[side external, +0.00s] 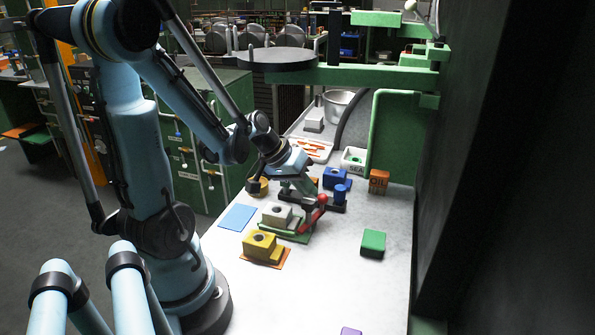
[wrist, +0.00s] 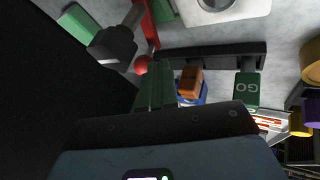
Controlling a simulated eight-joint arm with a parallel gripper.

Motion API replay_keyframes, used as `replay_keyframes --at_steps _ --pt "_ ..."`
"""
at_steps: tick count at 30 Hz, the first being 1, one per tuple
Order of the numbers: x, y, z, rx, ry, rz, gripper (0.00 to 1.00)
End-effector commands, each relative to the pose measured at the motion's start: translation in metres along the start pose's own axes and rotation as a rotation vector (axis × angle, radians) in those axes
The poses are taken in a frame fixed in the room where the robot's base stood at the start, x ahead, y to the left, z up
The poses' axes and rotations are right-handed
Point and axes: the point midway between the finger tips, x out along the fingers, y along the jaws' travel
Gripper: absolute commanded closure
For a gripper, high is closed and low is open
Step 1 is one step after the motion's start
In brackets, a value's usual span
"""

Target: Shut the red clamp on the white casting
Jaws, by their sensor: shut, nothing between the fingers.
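The white casting (side external: 277,213) sits on a green plate (side external: 291,236); its bored top shows at the upper edge of the wrist view (wrist: 228,14). The red clamp (side external: 312,217) stands at the casting's right, its red ball-ended handle (side external: 322,199) angled upward. In the wrist view the ball (wrist: 141,65) and red bar (wrist: 151,24) show, and the clamp's black tip (wrist: 112,48) appears left of the casting, not on it. My gripper (side external: 300,192) is above and behind the clamp. Its green fingers (wrist: 155,76) are shut and empty, close to the ball; contact cannot be told.
A yellow casting (side external: 259,245) stands in front and a blue casting (side external: 335,176) behind. A black bar (side external: 326,205) lies just behind the clamp. A green block (side external: 373,241) and an orange box (side external: 379,180) stand right. The front of the table is mostly clear. A dark wall bounds the right.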

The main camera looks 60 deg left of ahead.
Motion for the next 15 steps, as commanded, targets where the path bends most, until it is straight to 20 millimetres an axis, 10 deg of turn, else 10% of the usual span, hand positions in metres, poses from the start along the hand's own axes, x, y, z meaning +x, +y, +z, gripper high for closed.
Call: replay_keyframes --at_steps 15 --pt "0.009 0.013 -0.007 0.267 -0.128 0.127 1.0"
